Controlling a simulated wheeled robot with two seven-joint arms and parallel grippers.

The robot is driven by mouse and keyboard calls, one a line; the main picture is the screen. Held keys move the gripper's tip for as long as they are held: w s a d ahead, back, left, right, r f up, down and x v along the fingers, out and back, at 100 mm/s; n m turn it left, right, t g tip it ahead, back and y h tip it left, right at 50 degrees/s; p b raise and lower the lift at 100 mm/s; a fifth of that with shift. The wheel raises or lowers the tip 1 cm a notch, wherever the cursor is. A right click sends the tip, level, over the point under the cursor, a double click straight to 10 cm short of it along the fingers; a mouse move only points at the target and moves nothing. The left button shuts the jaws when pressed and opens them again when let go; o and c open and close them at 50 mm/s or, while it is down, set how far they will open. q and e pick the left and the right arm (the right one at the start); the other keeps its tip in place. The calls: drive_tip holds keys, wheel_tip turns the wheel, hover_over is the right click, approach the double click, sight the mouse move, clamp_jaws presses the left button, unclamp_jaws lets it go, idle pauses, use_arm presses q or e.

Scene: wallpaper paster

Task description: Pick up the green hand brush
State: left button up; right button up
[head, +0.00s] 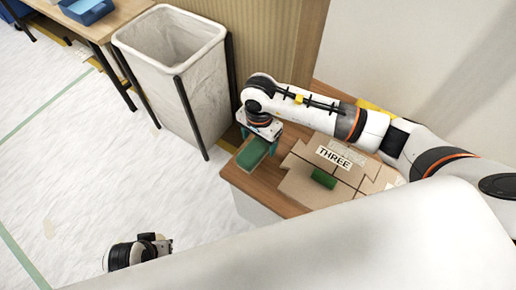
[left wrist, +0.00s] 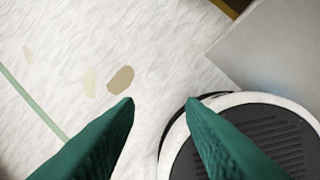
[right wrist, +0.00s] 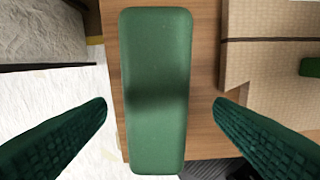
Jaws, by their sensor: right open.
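The green hand brush (head: 251,154) lies on the wooden table near its left corner, and only its smooth, rounded green top shows. It fills the middle of the right wrist view (right wrist: 158,60), lengthwise up the picture. My right gripper (head: 260,139) is open just above the brush. In the right wrist view its fingers stand apart on either side of the brush, with visible gaps and no contact. My left gripper (left wrist: 161,102) is open and empty, pointing down over the pale floor.
Flattened cardboard (head: 300,189) with a "THREE" label lies right of the brush, with a smaller green block (head: 323,179) on it. A white bin (head: 165,75) in a dark frame stands left of the table. Another table (head: 112,18) with a blue tray (head: 88,10) is at upper left.

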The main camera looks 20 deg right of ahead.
sight(258, 144)
wheel_tip(258, 144, down, 3)
drive_tip(key=shift+w+a+f, duration=0.1)
drive_tip(key=shift+w+f, duration=0.05)
drive_tip(key=shift+f, duration=0.05)
use_arm(q)
drive_tip(key=shift+v, duration=1.1)
drive_tip(key=shift+w, duration=0.25)
use_arm(e)
drive_tip(key=shift+c, duration=0.2)
